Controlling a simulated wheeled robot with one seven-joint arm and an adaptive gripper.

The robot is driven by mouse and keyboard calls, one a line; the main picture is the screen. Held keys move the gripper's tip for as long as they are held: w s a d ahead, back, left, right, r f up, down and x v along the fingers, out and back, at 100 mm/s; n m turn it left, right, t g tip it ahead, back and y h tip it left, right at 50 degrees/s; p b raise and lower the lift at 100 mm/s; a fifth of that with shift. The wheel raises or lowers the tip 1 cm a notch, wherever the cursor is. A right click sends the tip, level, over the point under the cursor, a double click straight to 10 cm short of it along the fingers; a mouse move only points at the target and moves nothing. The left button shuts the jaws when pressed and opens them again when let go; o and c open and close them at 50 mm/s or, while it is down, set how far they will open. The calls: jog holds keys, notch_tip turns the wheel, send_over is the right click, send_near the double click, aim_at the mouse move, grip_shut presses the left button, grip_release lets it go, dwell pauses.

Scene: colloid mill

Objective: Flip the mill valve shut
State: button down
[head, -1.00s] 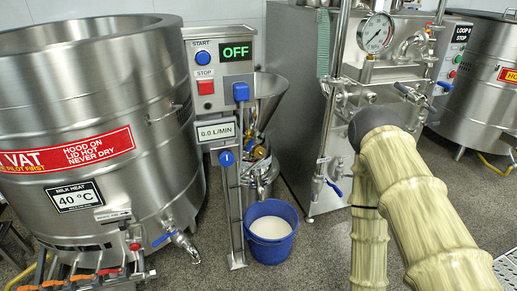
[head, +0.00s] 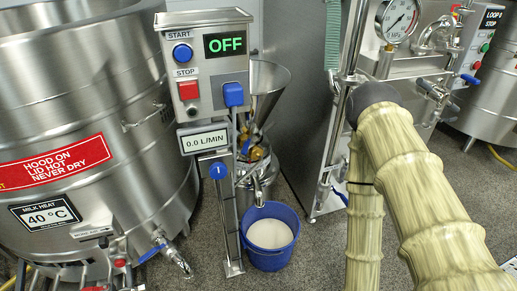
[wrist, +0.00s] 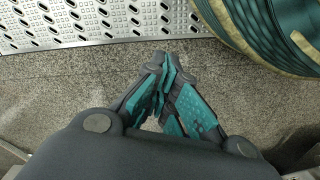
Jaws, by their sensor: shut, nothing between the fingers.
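The steel mill (head: 262,172), with a funnel hopper (head: 268,88) and brass-coloured fittings (head: 254,153), stands partly hidden behind a control post. I cannot make out its valve handle clearly. A spout (head: 259,198) points down over a blue bucket (head: 271,256) of whitish liquid. The post's box (head: 211,66) reads OFF, and a display (head: 203,139) below it reads 0.0 L/MIN. My gripper (wrist: 168,70) shows only in the wrist view, shut and empty above speckled floor, away from the mill. My sleeved arm fills the right of the head view.
A large steel vat (head: 90,120) stands at left, with a blue-handled tap (head: 155,252) low on its front. A steel machine with a gauge (head: 398,20) stands behind my arm. In the wrist view, a perforated metal plate (wrist: 90,22) lies beyond my gripper.

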aim_at(246, 148)
jog(key=w+a+r+m+t+y+p, duration=0.1)
jog(key=w+a+r+m+t+y, duration=0.2)
jog(key=w, duration=0.4)
jog(key=w+a+r+m+t+y, duration=0.1)
jog(key=w+a+r+t, duration=0.1)
jog(key=w+r, duration=0.45)
jog(key=w+a+r+m+t+y+p, duration=0.1)
jog(key=w+a+r+m+t+y, duration=0.15)
jog(key=w, duration=0.65)
jog(key=w+r+m+t+y, duration=0.2)
jog(key=w+r, duration=0.3)
jog(key=r, duration=0.5)
jog(key=w+d+r+m+t+y+p, duration=0.1)
jog(key=w+r+t, duration=0.4)
jog(key=r, duration=0.5)
jog(key=shift+w+d+m+y, duration=0.2)
jog(key=shift+w+m+y, duration=0.15)
jog(key=shift+w+y, duration=0.4)
jog(key=shift+w+a, duration=0.1)
jog(key=shift+w, duration=0.05)
